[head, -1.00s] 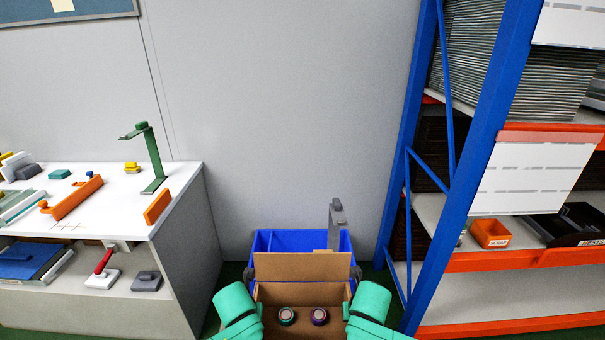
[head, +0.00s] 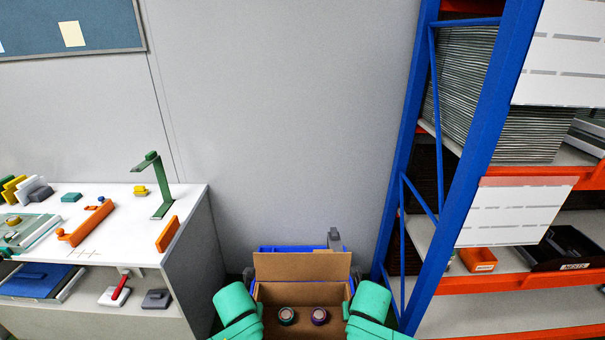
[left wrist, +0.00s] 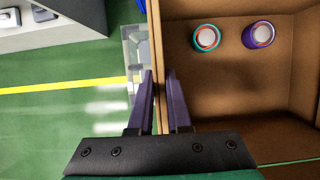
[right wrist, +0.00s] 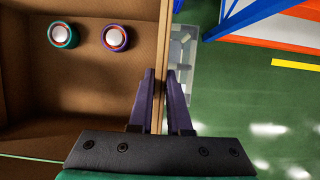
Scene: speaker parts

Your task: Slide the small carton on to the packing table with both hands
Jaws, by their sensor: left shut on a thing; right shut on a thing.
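The small carton (head: 302,267) is open, brown cardboard, with a raised back flap, held in front of me at the bottom of the head view. Two small round parts, one green-rimmed (head: 287,315) and one purple-rimmed (head: 320,315), sit inside it. My left gripper (left wrist: 159,82) is shut on the carton's left wall. My right gripper (right wrist: 160,82) is shut on its right wall. In the head view both fingertips are hidden behind my arms and the carton. The white table (head: 125,232) at the left, with small items on top, may be the packing table; I cannot tell.
A blue bin (head: 290,248) is partly hidden behind the carton. A blue and orange shelf rack (head: 445,150) stands at the right. On the table are a green stand (head: 157,190), an orange bar (head: 167,233) and other parts. Green floor (left wrist: 60,125) shows below.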

